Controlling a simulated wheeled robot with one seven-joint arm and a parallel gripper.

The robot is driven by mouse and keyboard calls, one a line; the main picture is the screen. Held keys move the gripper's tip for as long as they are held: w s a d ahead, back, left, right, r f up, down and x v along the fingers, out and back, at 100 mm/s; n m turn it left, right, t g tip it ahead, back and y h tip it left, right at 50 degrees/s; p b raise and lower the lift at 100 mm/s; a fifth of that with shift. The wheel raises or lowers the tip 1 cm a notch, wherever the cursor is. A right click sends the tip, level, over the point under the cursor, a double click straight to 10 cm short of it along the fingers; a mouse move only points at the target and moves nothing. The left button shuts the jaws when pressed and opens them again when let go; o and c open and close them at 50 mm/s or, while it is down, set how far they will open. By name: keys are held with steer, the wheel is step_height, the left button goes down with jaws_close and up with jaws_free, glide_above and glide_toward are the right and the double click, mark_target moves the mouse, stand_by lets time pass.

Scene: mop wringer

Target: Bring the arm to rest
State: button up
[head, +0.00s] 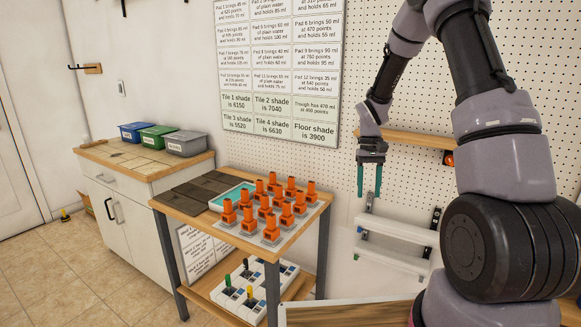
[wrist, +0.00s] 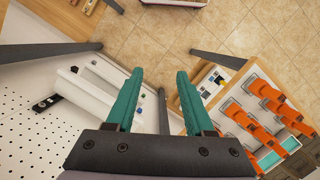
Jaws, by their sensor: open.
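My gripper (head: 371,180) hangs from my raised arm in front of the pegboard, its teal fingers pointing down. In the wrist view my gripper (wrist: 160,98) has its two teal fingers well apart, with nothing between them. In the head view it is right of the small wooden table (head: 262,248) and above a white wall-side rack (head: 395,246). It appears clear of both. My arm's upper links fill the right of the head view.
Several orange-handled pads (head: 269,208) stand on the table beside dark tiles (head: 203,190) and a teal-lined tray (head: 231,195). A lower shelf holds a white block (head: 246,290). Blue, green and grey bins (head: 187,143) sit on a cabinet at left. A wooden shelf (head: 405,140) is behind my gripper.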

steer(key=s+a+r+m+t, duration=0.15)
steer(key=s+r, duration=0.35)
steer(key=r, duration=0.6)
steer(key=s+r+m+t, duration=0.1)
steer(key=s+r+t, duration=0.25)
steer(key=r, duration=0.65)
steer(key=s+a+r+t+y, duration=0.1)
steer(key=s+r+t, duration=0.1)
steer(key=s+r, duration=0.2)
steer(key=s+a+r+m+t+y, duration=0.1)
steer(key=s+r, duration=0.4)
steer(key=s, duration=0.6)
steer(key=shift+t, duration=0.8)
steer(key=shift+d, duration=0.1)
